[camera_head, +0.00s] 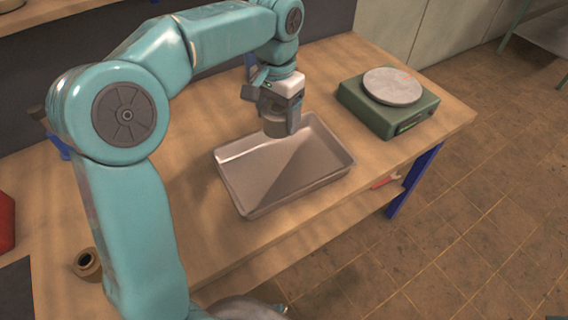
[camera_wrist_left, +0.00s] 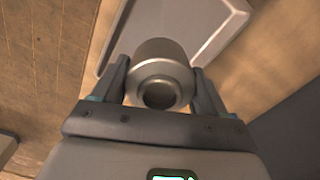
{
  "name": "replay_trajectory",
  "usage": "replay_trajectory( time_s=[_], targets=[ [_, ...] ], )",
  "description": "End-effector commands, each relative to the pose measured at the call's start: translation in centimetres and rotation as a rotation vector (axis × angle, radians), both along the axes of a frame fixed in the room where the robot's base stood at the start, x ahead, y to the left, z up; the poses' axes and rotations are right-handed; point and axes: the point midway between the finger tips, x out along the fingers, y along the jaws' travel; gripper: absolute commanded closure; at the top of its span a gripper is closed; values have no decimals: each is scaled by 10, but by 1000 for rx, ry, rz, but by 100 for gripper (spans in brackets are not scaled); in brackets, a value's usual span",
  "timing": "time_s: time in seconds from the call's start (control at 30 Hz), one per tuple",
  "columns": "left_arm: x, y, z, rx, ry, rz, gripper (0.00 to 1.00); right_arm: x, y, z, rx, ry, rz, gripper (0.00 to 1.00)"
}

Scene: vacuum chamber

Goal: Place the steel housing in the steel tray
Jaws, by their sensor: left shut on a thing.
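The steel housing (camera_wrist_left: 160,68) is a grey metal cylinder with a round opening, held between the two fingers of my left gripper (camera_wrist_left: 160,85) in the left wrist view. In the head view my left gripper (camera_head: 281,122) points down at the back edge of the steel tray (camera_head: 250,207), and the housing shows only as a dark grey shape at its tips. The tray is shallow, rectangular and looks empty. The housing appears to be above the tray's back part; whether it touches the tray I cannot tell. The tray also shows behind the housing in the left wrist view (camera_wrist_left: 205,22). My right gripper is not in view.
A green scale (camera_head: 388,108) with a round plate stands right of the tray on the wooden table (camera_head: 420,75). A small brown ring-shaped part (camera_head: 88,263) is at the lower left, and a red object (camera_head: 5,222) is at the left edge. A red-handled item (camera_head: 386,181) lies below the tabletop.

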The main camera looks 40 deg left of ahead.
Motion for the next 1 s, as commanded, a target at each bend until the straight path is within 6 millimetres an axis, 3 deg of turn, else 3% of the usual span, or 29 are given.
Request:
replay_trajectory(
  time_s=[0.4,0.9,1.0],
  targets=[
    [-5,1,-116,-1,3,1,77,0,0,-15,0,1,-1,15],
    [-1,2,-182,0,1,1,77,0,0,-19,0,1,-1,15],
    [0,1,-187,0,-1,1,77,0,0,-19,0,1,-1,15]
  ],
)
